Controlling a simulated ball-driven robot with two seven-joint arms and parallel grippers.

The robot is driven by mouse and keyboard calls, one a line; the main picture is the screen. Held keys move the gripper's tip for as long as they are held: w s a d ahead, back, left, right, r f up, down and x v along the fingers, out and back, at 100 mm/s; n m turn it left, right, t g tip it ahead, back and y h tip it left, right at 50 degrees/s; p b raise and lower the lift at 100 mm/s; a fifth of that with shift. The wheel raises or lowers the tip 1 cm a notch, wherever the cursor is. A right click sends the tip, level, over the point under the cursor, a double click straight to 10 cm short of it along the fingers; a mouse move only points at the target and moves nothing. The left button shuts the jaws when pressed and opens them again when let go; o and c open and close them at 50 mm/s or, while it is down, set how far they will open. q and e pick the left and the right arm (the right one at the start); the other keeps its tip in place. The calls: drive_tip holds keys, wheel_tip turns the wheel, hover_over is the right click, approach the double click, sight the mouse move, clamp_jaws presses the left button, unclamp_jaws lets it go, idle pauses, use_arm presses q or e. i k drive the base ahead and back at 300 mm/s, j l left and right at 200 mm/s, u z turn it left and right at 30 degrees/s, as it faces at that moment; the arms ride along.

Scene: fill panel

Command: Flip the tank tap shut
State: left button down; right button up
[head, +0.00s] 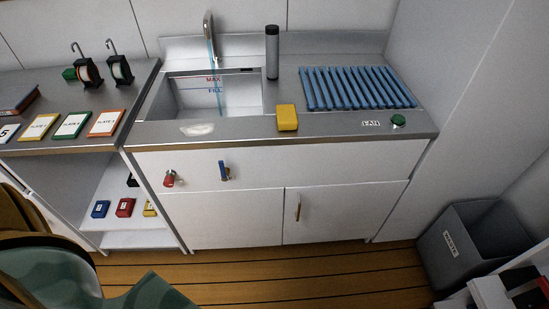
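Two controls sit on the white front panel below the sink: a red knob (169,179) on the left and a blue lever (223,169) on the right. The blue lever stands roughly upright. Neither has a label I can read, so I cannot tell by name which is the tank tap. Neither of my grippers shows in the head view.
A yellow sponge (287,117), a dark cylinder (272,52), a blue slatted rack (357,87) and a green FAN button (398,120) are on the counter. A grey bin (468,246) stands at right.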

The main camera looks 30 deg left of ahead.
sight(224, 177)
drive_tip(key=u, duration=1.4)
